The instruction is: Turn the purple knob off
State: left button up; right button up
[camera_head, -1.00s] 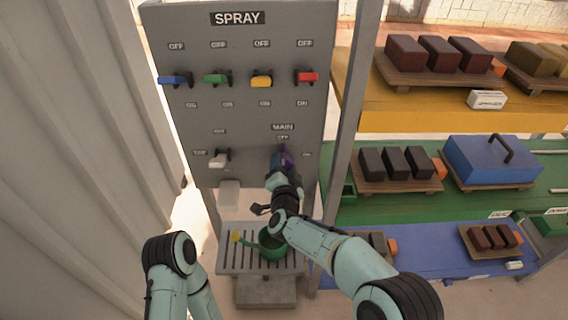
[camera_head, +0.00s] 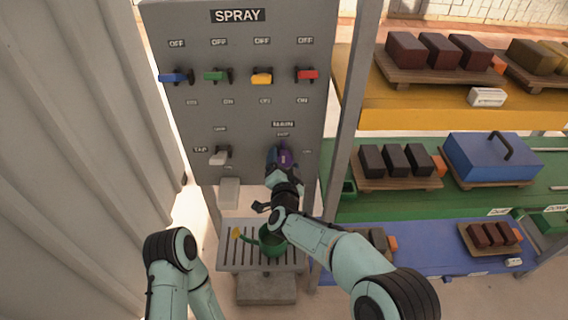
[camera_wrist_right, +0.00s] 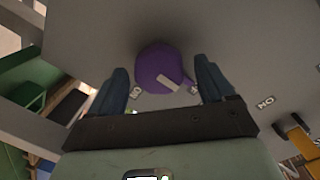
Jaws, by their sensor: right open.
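The purple knob (camera_head: 286,158) is on the grey spray panel (camera_head: 240,125) below the MAIN label, partly hidden by my right gripper in the head view. In the right wrist view the round purple knob (camera_wrist_right: 160,68), with a pale mark on it, lies between the two blue fingers. My right gripper (camera_head: 276,158) is open at the knob, one finger on each side; I cannot tell whether they touch it. My left arm is low at the left; its gripper is not in view.
Blue (camera_head: 174,78), green (camera_head: 216,77), yellow (camera_head: 262,79) and red (camera_head: 306,76) handles line the panel above. A white TAP handle (camera_head: 218,158) is to the left. A green watering can (camera_head: 272,240) stands on the grate below. Shelves with blocks stand at right.

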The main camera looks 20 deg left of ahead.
jog(key=b+v, duration=0.1)
jog(key=v, duration=1.2)
jog(key=shift+s+b, duration=0.2)
jog(key=shift+b, duration=0.1)
jog(key=shift+d, duration=0.1)
